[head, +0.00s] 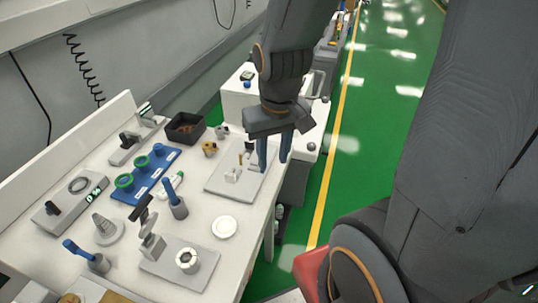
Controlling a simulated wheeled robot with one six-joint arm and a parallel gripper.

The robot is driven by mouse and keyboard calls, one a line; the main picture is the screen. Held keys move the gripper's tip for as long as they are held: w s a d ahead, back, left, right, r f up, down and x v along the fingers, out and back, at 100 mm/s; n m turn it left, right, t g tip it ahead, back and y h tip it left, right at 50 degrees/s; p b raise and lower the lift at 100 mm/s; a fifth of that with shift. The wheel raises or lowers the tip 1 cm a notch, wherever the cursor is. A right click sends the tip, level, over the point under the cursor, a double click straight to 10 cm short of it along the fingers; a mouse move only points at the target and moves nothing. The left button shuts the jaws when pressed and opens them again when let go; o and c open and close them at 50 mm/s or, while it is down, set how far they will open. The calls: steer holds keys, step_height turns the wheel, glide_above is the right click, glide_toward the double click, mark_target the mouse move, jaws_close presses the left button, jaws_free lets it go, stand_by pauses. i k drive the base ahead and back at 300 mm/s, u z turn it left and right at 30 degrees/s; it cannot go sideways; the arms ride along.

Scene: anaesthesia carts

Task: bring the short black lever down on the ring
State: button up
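A short black lever (141,208) is raised and tilted on a grey post (152,243). The post stands on a light grey base plate (160,265) at the front of the white table. A pale ring-like round piece (187,259) with a dark centre sits on the same plate, right of the post. The lever is up and apart from it. My gripper (275,156) points down over the table's right edge, by the far plate. Its two blue fingers are apart with nothing seen between them. It is well behind and right of the lever.
Blue-handled posts (174,197) (96,259) stand close to the lever. A white disc (224,227) lies to its right and a stepped cone (106,230) to its left. A plate with small fittings (238,180) is near my gripper. A green-floored aisle (345,190) lies right.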

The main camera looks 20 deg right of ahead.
mark_target(147, 221)
steer(key=z, duration=0.05)
steer(key=k, duration=0.5)
steer(key=u, duration=0.9)
steer(key=i, duration=0.35)
steer(key=z, duration=0.45)
steer(key=k, duration=0.9)
steer(key=z, duration=0.4)
steer(key=i, duration=0.45)
